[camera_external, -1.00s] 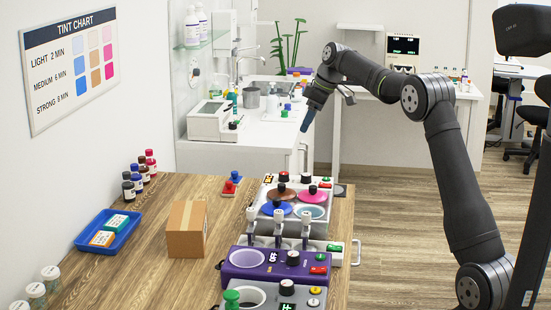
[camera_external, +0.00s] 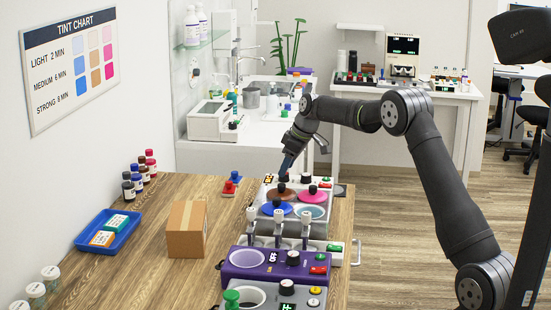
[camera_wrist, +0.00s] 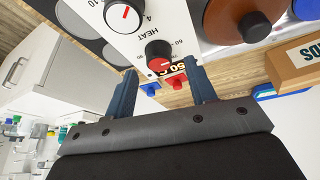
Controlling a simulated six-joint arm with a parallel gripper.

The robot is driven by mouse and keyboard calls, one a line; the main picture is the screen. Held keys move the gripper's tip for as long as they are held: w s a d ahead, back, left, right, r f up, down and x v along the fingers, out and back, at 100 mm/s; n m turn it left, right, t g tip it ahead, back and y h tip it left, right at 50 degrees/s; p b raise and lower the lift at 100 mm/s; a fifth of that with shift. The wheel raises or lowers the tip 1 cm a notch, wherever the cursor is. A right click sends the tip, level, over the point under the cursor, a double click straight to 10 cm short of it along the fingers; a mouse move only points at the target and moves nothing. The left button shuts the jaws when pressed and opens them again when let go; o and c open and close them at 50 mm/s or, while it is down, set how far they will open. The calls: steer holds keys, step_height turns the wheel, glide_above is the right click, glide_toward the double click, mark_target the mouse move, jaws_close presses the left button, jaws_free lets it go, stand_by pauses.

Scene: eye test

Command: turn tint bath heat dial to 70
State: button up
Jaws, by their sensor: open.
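The tint bath (camera_external: 262,205) is a white unit on the wooden counter, with brown, pink and blue lids in the external view. Its heat dial (camera_wrist: 160,54) is a dark round knob with a red mark, beside the printed word HEAT and a "60" in the wrist view. I cannot read its exact setting. A second dial (camera_wrist: 122,17) with a red pointer sits beside it. My gripper (camera_wrist: 162,70) is open, its two blue fingers on either side of the heat dial in the picture; contact cannot be told. In the external view my gripper (camera_external: 287,164) is just above the bath's back edge.
A purple unit (camera_external: 245,265) is in front of the bath. A cardboard box (camera_external: 187,230) and a blue tray (camera_external: 124,232) lie to the left, with bare counter around them.

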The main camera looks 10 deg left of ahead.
steer(key=shift+x, duration=1.15)
steer(key=c, duration=1)
steer(key=shift+m, duration=0.4)
steer(key=m+t, duration=0.1)
steer(key=m, duration=0.2)
steer(key=m+t+h, duration=0.1)
steer(key=m, duration=0.1)
steer(key=shift+s+a+m, duration=0.1)
steer(key=shift+m, duration=0.3)
steer(key=m+t+h, duration=0.1)
steer(key=m+h, duration=0.1)
steer(key=m, duration=0.3)
steer(key=shift+a, duration=0.1)
steer(key=shift+m, duration=0.3)
